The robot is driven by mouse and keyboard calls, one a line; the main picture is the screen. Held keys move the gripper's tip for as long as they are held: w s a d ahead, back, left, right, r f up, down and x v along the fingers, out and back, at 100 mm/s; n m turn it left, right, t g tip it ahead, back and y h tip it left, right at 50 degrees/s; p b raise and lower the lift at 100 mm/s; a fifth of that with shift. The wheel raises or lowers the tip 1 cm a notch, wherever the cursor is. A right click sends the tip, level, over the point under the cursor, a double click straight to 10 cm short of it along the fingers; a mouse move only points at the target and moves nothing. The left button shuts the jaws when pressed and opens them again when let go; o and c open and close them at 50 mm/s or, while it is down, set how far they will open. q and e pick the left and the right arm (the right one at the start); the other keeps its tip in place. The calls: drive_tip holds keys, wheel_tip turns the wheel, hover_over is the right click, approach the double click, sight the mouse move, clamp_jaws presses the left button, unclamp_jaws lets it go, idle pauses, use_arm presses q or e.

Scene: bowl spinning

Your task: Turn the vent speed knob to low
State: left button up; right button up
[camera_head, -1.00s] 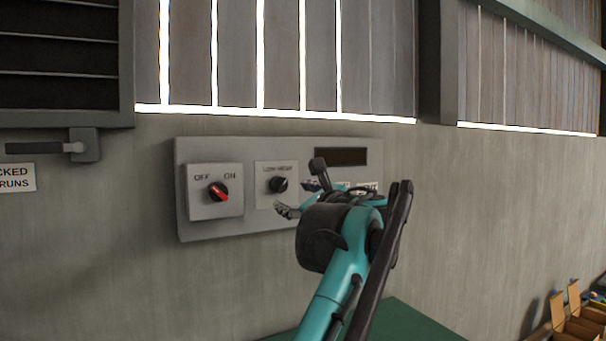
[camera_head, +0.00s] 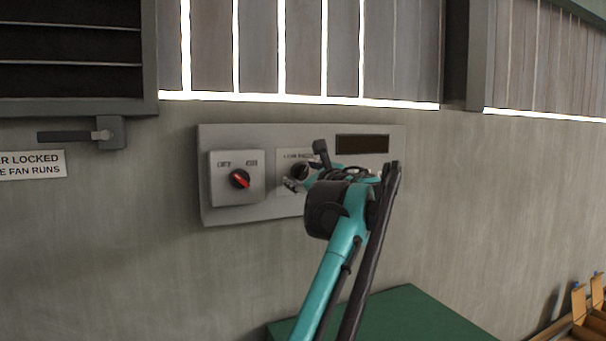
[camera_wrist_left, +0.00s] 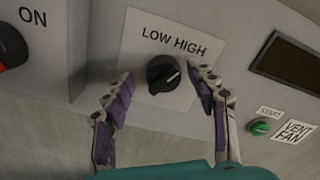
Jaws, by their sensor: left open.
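The vent speed knob (camera_wrist_left: 163,74) is black and round, on a white plate marked LOW HIGH. In the left wrist view its pointer line aims up and right, toward HIGH. In the head view the knob (camera_head: 299,171) is partly covered by my left gripper (camera_head: 301,178). In the left wrist view the left gripper (camera_wrist_left: 160,98) is open. Its right finger is close beside the knob and its left finger is lower left, apart from it. Nothing is between the fingers except the knob region beyond. My right gripper is not in view.
A red OFF/ON switch (camera_head: 240,179) sits left of the knob on the same grey panel (camera_head: 222,136). A dark display (camera_head: 362,144) is to the right. A green START button (camera_wrist_left: 260,127) is by the VENT FAN label. A green surface (camera_head: 400,315) lies below.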

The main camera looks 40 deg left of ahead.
use_arm(q)
drive_tip(key=shift+w+f, duration=0.1)
drive_tip(key=shift+w, duration=0.25)
drive_tip(key=c, duration=1.2)
drive_tip(key=shift+o, duration=0.2)
drive_tip(key=shift+n, duration=0.3)
drive_tip(key=shift+n+p, duration=0.45)
drive_tip(key=shift+n, duration=0.05)
drive_tip(key=n+p, duration=0.1)
drive_tip(key=n, duration=0.2)
drive_tip(key=n+p, duration=0.1)
drive_tip(key=n, duration=0.3)
drive_tip(key=shift+n+p, duration=0.55)
drive_tip(key=shift+n, duration=1.05)
